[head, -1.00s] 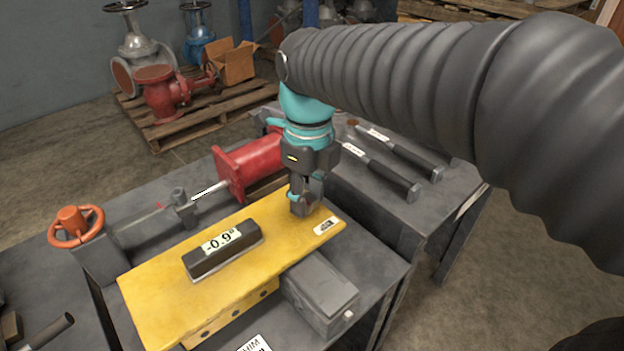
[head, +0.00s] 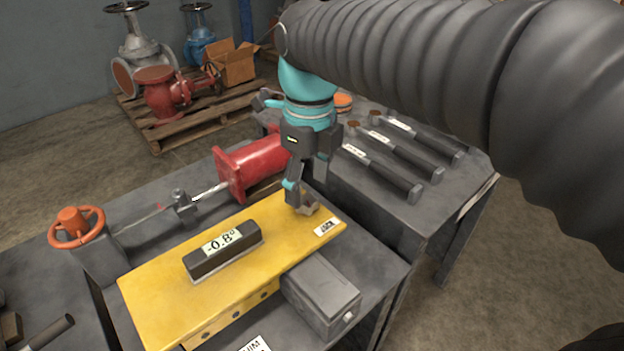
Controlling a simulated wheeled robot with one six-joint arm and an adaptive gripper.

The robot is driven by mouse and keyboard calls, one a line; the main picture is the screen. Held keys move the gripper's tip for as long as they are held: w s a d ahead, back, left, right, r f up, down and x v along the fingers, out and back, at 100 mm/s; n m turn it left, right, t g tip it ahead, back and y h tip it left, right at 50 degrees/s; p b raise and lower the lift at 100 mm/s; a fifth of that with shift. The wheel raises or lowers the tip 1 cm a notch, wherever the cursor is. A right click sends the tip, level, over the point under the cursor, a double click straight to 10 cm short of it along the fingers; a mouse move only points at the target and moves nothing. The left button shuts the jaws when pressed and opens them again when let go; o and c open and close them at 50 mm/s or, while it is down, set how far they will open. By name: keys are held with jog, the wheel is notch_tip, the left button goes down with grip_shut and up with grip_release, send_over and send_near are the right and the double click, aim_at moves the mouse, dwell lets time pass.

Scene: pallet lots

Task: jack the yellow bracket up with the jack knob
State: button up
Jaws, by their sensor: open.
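The yellow bracket (head: 175,290) is a long plate on the grey bench. A dark digital level (head: 224,258) rests on it, reading -0.8°. The small brownish jack knob (head: 308,209) stands at the bracket's far right end, beside a white label (head: 327,227) that seems to read JACK. My gripper (head: 309,196) is open right over the knob, one finger to its left and the other behind and to the right. I cannot tell whether a fingertip touches the knob, which is partly hidden.
A red cylinder (head: 250,165) lies behind the bracket. An orange handwheel (head: 76,228) is at the left. A grey block (head: 320,295) sits at the bracket's front right. Several dark-handled tools (head: 385,172) lie on the bench at the right.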

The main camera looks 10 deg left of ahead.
aim_at(309, 200)
notch_tip(309, 200, up, 9)
jog(key=shift+f, duration=0.2)
dwell(0.3)
